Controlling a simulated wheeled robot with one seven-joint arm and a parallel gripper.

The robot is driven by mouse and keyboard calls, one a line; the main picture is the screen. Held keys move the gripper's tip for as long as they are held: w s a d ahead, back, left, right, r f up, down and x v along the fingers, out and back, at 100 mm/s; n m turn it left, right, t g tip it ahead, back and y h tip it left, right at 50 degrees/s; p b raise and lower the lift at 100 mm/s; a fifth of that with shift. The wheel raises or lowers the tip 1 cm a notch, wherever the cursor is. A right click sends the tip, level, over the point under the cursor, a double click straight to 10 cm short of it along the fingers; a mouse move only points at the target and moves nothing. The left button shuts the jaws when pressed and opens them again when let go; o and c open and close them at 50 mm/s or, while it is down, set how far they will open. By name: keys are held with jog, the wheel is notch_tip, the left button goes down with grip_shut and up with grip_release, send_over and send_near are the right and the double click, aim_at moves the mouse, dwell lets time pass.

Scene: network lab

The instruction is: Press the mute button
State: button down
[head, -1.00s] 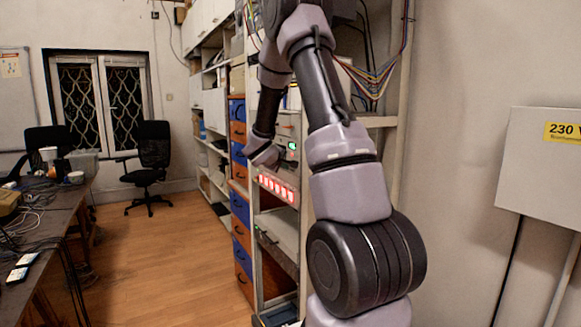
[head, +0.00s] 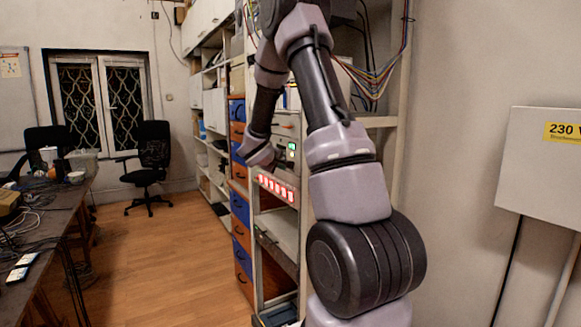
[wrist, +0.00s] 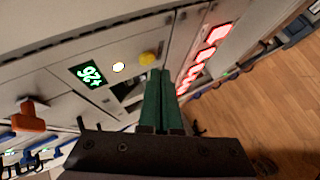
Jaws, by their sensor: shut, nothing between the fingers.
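A grey equipment panel (wrist: 55,77) fills the upper left of the wrist view. It carries a lit green display (wrist: 89,75), a glowing pale round button (wrist: 118,67) and a yellow round knob or button (wrist: 148,59). I read no mute label, so I cannot tell which control is the mute button. My gripper (wrist: 160,75) is shut and empty, its green fingers together. In the wrist view its tips appear just below the yellow one; contact cannot be told. In the head view the green display (head: 292,147) shows beside my wrist, and the fingers are hidden.
A row of red lit squares (wrist: 205,45) runs along the strip right of the fingers; it also shows in the head view (head: 276,187). An orange handle or switch (wrist: 29,117) sticks out at left. The rack (head: 262,285) stands beside open wooden floor (head: 170,250).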

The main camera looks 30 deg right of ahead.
jog(key=shift+a, duration=0.1)
jog(key=shift+s+a, duration=0.1)
jog(key=shift+a, duration=2.3)
